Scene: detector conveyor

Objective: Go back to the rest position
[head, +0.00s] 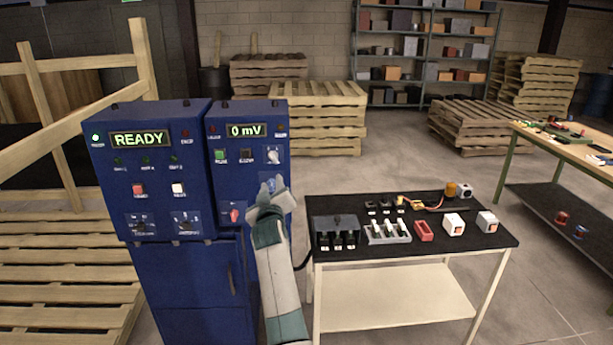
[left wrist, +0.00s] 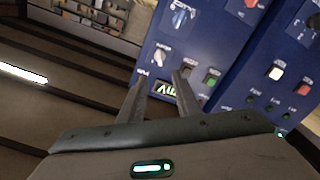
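My left gripper (head: 268,188) is raised in front of the right-hand blue cabinet panel (head: 222,180), near its white knob (head: 272,154) and red knob (head: 234,214). In the left wrist view the two fingers of my left gripper (left wrist: 159,78) stand apart with nothing between them. Beyond them the blue panel shows upside down, with the knob (left wrist: 160,56), a green button (left wrist: 210,78) and part of the green display (left wrist: 166,89). I cannot tell how far the fingertips are from the panel. My right gripper is in neither view.
The left cabinet panel's display (head: 139,138) reads READY; the right one (head: 245,130) reads 0 mV. A black-topped table (head: 350,205) with small parts stands close to the right of my left arm. A wooden fence (head: 80,125) and pallets (head: 318,117) stand around. Open floor lies behind the table.

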